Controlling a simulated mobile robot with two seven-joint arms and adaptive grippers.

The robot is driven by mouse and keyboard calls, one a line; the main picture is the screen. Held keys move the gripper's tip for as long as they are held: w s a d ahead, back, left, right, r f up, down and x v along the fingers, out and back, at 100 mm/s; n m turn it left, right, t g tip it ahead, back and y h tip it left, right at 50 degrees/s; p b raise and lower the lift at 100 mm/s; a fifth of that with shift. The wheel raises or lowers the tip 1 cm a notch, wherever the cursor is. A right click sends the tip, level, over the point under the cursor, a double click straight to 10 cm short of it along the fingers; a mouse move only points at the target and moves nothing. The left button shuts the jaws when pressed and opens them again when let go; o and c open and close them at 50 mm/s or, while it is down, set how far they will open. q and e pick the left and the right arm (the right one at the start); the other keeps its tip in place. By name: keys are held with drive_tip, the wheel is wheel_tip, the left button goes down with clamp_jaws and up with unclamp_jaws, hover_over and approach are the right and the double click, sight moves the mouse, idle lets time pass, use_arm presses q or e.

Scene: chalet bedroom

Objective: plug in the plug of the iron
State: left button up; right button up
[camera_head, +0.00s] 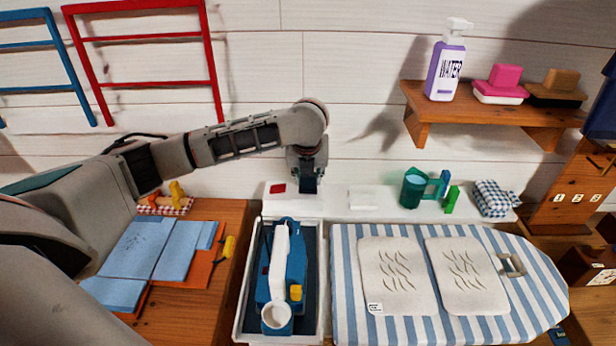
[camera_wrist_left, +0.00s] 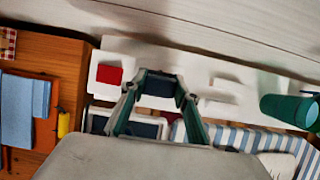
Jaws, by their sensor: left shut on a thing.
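The blue iron (camera_head: 268,270) with its white handle lies in a grey-rimmed tray (camera_head: 242,310) at the left end of the ironing board. My left gripper (camera_head: 308,187) points down over the white ledge behind the tray. It is shut on a small dark thing, which I take for the plug (camera_wrist_left: 158,87); the fingers hide much of it. I cannot tell whether it touches the ledge. The white ledge (camera_head: 335,202) has a red square (camera_head: 278,188) to the left of the gripper and a raised white block (camera_head: 363,199) to the right. My right gripper is not in view.
A green mug (camera_head: 413,188) and a folded checked cloth (camera_head: 493,198) stand on the ledge to the right. The striped ironing board (camera_head: 345,270) bears two pale pads. Blue cloths (camera_head: 140,250) lie on the wooden top at left.

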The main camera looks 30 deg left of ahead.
use_arm(q)
drive_tip(key=shift+f, duration=0.2)
idle(0.3)
drive_tip(key=o, duration=1.2)
drive_tip(key=v, duration=1.2)
drive_tip(key=shift+f, duration=0.1)
